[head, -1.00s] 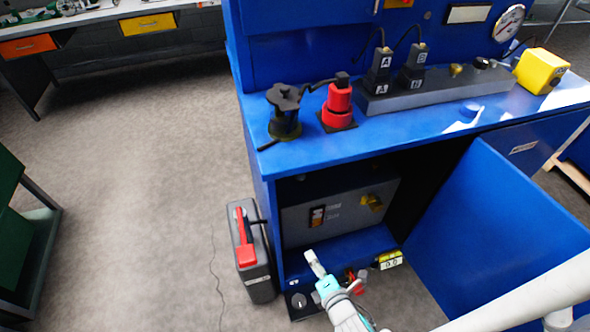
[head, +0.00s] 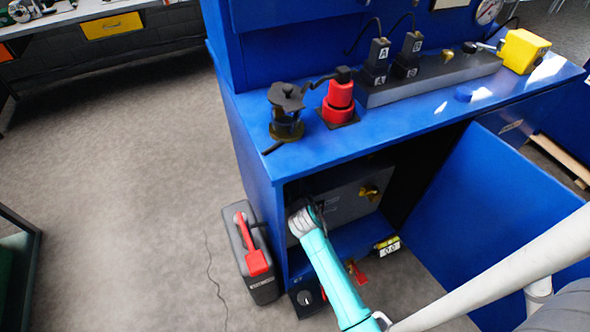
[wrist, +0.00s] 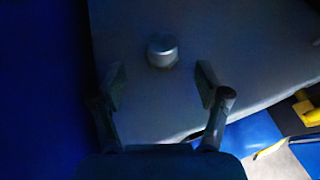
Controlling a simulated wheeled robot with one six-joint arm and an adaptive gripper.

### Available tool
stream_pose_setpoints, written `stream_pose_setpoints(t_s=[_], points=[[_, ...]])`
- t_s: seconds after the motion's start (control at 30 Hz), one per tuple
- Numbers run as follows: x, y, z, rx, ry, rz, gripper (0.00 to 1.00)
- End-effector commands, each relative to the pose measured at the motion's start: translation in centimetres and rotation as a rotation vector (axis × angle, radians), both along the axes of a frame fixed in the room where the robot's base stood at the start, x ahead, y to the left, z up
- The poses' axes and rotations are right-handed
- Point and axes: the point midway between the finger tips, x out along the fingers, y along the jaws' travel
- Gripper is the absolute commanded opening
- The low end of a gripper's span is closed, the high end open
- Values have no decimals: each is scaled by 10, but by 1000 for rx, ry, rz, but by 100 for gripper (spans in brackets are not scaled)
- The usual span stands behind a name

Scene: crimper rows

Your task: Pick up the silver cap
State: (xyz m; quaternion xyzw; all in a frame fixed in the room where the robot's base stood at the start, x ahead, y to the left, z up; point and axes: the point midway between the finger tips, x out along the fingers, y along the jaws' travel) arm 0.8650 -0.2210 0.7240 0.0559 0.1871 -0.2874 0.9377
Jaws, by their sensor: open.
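The silver cap (wrist: 162,50) shows in the wrist view as a small round, dull metal piece on a dark grey surface. My gripper (wrist: 160,82) is open, with one finger to each side. The cap lies just beyond the fingertips, near the middle of the gap, and the fingers do not touch it. In the head view, my arm reaches into the open lower bay of the blue cabinet, in front of a grey box (head: 345,203). The cap cannot be made out there; my arm covers that part of the box.
A yellow knob (head: 369,191) sits on the box, right of my arm. The bay's blue side wall (head: 262,215) is close on the left, and an open blue door (head: 495,215) stands right. A black-and-red canister (head: 247,250) is on the floor outside.

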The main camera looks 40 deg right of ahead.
Motion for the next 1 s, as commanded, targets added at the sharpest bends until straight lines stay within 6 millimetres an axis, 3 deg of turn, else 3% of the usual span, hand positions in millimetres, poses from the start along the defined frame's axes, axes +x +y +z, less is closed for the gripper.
stream_pose_setpoints(t_s=[0.7,1.0], points=[[56,-42,-28,2,-2,-1,75],[59,-44,-30,2,-1,0,75]])
